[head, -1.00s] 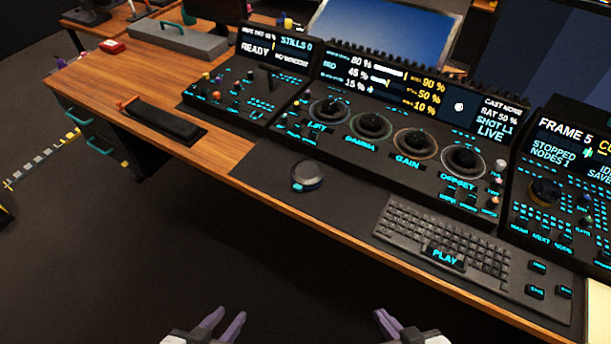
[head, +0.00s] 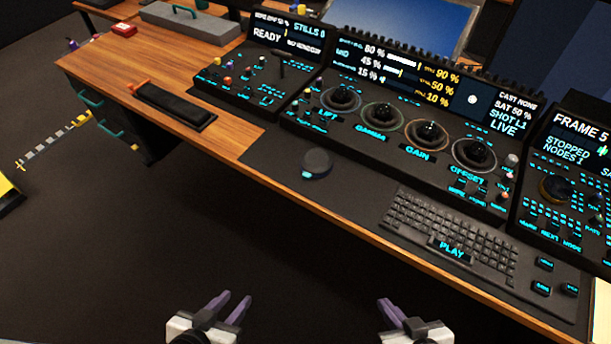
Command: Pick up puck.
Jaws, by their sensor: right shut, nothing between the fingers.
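The puck (head: 317,162) is a small dark round disc with a lit cyan mark on its near side. It lies on the dark mat (head: 275,148) at the front of the desk, left of the keyboard. My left gripper (head: 235,297) is at the bottom of the view, below and left of the puck, with a gap between its purple fingers. My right gripper (head: 383,301) is at the bottom right, shut and empty. Both are in front of the desk edge, well apart from the puck.
A control panel with several trackballs (head: 427,133) stands behind the puck. A keyboard (head: 450,235) lies to its right. A dark wrist pad with an orange end (head: 175,106) lies at left. The wooden front edge (head: 360,236) runs between my grippers and the puck.

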